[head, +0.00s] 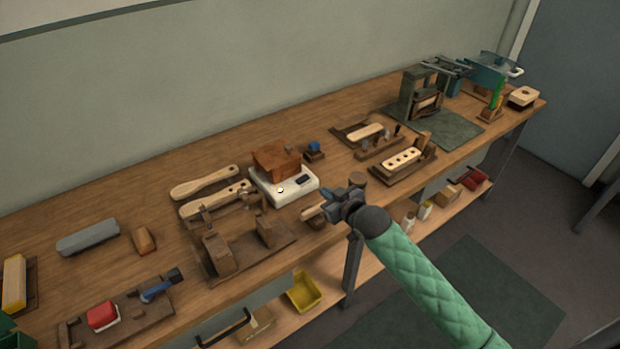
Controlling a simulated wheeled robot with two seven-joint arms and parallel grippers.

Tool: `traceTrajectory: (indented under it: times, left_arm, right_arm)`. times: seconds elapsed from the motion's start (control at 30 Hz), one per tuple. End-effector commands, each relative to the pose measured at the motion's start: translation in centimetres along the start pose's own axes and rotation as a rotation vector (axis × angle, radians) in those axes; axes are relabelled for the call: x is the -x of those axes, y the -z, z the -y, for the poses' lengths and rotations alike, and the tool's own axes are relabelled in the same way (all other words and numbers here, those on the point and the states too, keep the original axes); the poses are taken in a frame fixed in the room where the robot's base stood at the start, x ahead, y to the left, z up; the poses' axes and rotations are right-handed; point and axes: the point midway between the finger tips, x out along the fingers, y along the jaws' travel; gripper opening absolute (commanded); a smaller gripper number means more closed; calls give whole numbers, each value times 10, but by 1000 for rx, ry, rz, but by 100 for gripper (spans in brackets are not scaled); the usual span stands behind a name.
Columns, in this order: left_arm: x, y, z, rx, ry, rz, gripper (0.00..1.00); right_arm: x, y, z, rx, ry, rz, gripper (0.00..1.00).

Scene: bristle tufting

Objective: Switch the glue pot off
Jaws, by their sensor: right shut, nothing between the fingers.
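A white unit (298,190) with a round pale knob and a small dark panel on its front stands mid-bench. A reddish-brown block-like body (276,160) sits on it. This looks like the glue pot, but I cannot be sure; the switch position is too small to tell. My right gripper (328,209) is shut and empty near the bench's front edge, just right of and nearer than the white unit, apart from it. It partly hides the bench there. My left gripper is not in view.
Wooden brush handles (205,183) lie left of the unit, with a wooden fixture (240,262) in front. A small blue-topped item (314,148) stands behind right. A drilled block (402,159) sits in a tray further right.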

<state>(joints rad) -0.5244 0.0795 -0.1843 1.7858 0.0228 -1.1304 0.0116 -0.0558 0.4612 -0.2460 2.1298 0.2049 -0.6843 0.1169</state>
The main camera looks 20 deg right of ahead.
Motion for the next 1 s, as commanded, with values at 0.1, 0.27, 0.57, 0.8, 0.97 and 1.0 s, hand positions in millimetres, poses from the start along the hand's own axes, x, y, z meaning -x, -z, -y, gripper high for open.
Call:
traceTrajectory:
  times: [0.1,0.27,0.57,0.8,0.97,1.0]
  left_arm:
    - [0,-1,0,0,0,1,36]
    - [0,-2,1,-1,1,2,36]
    - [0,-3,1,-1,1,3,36]
    - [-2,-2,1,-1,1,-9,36]
    - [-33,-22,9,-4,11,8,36]
    - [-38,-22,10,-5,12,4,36]
  right_arm:
    - [-9,16,-11,10,3,-50,0]
    - [-13,25,-16,13,6,-78,0]
    - [-13,25,-16,14,7,-80,0]
    - [-24,28,-16,13,6,-80,0]
    - [-44,32,-16,13,6,-81,0]
    - [-51,32,-17,13,6,-80,0]
